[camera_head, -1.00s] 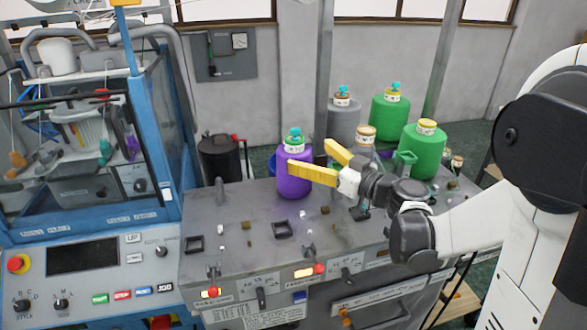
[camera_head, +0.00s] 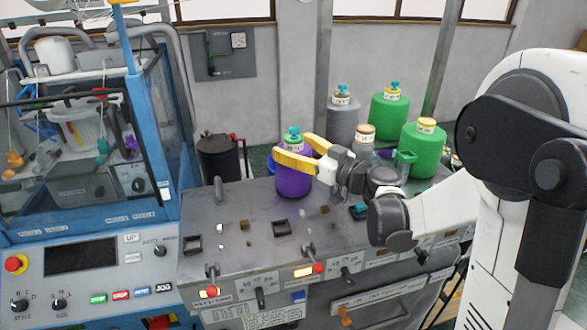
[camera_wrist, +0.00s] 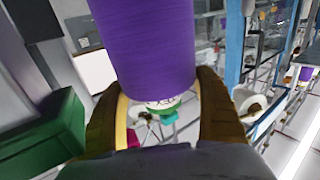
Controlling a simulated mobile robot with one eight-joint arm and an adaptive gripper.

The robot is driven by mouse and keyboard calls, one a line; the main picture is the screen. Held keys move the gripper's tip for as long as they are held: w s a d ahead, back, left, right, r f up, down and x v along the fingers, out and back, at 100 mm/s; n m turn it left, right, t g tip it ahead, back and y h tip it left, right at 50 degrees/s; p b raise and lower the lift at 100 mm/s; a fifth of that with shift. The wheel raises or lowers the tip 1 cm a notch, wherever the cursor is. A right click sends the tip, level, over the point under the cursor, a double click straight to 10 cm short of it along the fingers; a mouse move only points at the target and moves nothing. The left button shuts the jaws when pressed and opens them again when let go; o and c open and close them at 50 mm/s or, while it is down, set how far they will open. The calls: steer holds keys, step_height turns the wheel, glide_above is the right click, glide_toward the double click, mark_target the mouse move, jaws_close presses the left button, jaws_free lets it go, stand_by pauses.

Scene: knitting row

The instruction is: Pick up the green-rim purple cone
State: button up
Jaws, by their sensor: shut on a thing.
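The purple cone (camera_head: 293,182) stands upright at the back of the grey machine top in the head view, with a pale labelled collar, a green rim and a teal tip at its top. My gripper (camera_head: 297,152) has yellow fingers, one on each side of the cone's upper part, and is shut on it. The near finger hides part of the cone. In the wrist view the purple cone (camera_wrist: 148,45) fills the middle between the two fingers (camera_wrist: 163,112). I cannot tell whether its base touches the machine top.
Two green cones (camera_head: 424,152) (camera_head: 389,118) and a grey cone (camera_head: 343,122) stand behind and right of my gripper. A black canister (camera_head: 219,159) is to the left. The grey machine top (camera_head: 250,205) has small levers and square recesses; a blue-framed machine (camera_head: 150,120) stands at far left.

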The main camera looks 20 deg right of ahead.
step_height(320, 180, up, 10)
steer(key=shift+r+p, duration=0.1)
steer(key=shift+p, duration=1.05)
step_height(320, 180, up, 14)
steer(key=p, duration=1)
